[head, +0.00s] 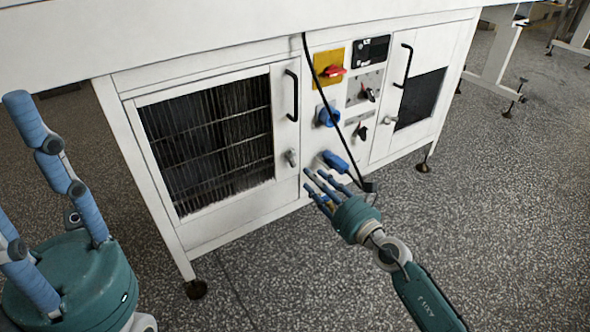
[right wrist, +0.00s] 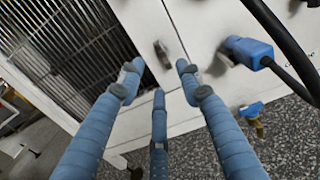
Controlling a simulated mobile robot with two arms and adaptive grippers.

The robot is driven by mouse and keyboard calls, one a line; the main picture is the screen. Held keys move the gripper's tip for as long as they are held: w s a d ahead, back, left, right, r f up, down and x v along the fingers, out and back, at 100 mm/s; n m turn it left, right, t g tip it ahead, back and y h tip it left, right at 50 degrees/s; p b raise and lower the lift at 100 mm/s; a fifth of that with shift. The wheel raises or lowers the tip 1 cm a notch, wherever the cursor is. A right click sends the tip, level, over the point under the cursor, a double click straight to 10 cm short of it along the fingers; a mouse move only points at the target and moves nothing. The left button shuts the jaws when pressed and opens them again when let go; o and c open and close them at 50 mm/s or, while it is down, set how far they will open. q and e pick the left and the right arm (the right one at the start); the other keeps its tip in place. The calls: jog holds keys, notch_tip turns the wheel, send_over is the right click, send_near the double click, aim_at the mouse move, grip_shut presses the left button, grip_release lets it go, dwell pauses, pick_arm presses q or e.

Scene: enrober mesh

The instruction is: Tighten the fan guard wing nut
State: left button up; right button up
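The wing nut (head: 291,158) is a small grey metal piece on the white frame, right of the dark fan grille (head: 210,135). It also shows in the right wrist view (right wrist: 162,55), beyond my fingertips. My right gripper (head: 321,180) is open and empty, below and right of the nut. In the right wrist view its three blue fingers are spread apart, with a visible gap to the nut. My left gripper (head: 40,150) is at the left edge, its fingers extended and apart, holding nothing visible. Part of it is cut off.
A blue plug (head: 337,161) with a black cable sits close to my right fingers. A black handle (head: 292,95) is above the nut. A panel with a red switch (head: 333,71) and a blue socket (head: 327,116) is to the right. Speckled floor in front is clear.

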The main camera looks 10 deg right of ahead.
aim_at(293, 159)
jog(key=b+x, duration=0.2)
jog(key=x, duration=0.8)
jog(key=shift+a+b, duration=0.1)
jog(key=shift+b, duration=0.2)
grip_shut()
